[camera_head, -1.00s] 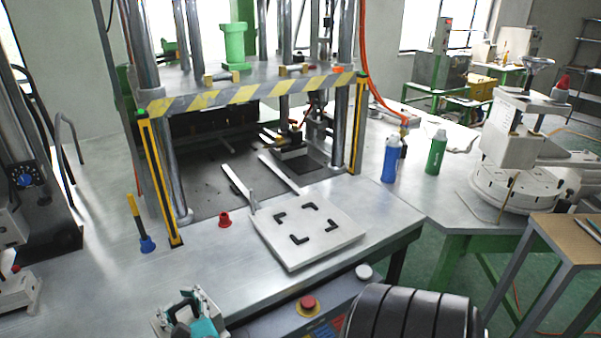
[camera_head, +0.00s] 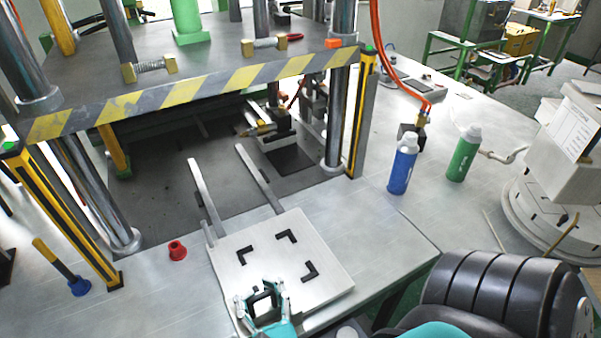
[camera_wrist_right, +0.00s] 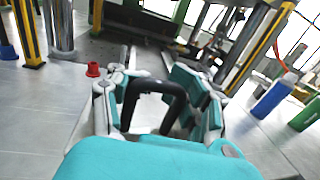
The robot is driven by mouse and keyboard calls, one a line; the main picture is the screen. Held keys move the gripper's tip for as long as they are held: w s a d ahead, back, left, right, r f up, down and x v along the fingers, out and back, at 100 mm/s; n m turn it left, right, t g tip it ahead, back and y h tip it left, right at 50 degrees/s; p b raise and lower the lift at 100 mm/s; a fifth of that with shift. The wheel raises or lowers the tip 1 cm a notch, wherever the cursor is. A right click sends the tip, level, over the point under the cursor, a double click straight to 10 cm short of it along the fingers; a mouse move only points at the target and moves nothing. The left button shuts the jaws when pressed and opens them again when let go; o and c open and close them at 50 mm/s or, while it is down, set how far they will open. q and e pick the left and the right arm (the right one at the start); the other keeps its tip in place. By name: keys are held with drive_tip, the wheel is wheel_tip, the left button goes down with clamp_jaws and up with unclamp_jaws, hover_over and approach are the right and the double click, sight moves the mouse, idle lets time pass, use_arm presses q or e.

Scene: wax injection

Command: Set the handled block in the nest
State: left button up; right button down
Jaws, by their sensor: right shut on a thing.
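The nest is a white plate (camera_head: 275,262) with black L-shaped corner brackets, lying on the bench in front of the press. Three brackets show in the head view; my right gripper (camera_head: 264,297) covers the area of the front-left one. That gripper is over the plate's front-left edge. In the right wrist view its teal-padded fingers (camera_wrist_right: 158,100) are shut about the black arched handle (camera_wrist_right: 150,84) of the handled block. The block's body is mostly hidden, and I cannot tell its height above the plate. My left gripper is not in view.
The press stands behind the plate, with a striped beam (camera_head: 200,91) and yellow-black posts. Two rails (camera_head: 259,178) run from the plate into it.

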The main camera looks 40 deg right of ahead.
drive_tip(key=shift+d+r, duration=0.25)
drive_tip(key=shift+d, duration=0.05)
drive_tip(key=shift+w+d, duration=0.25)
drive_tip(key=shift+d, duration=0.05)
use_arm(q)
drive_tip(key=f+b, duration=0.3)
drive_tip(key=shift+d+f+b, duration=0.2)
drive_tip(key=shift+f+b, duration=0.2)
use_arm(e)
drive_tip(key=w+d+f, duration=0.4)
drive_tip(key=w+d, duration=0.6)
drive_tip(key=shift+w+f, duration=0.4)
drive_tip(key=shift+d, duration=0.1)
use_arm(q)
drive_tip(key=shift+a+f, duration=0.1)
use_arm(e)
drive_tip(key=shift+f, duration=0.1)
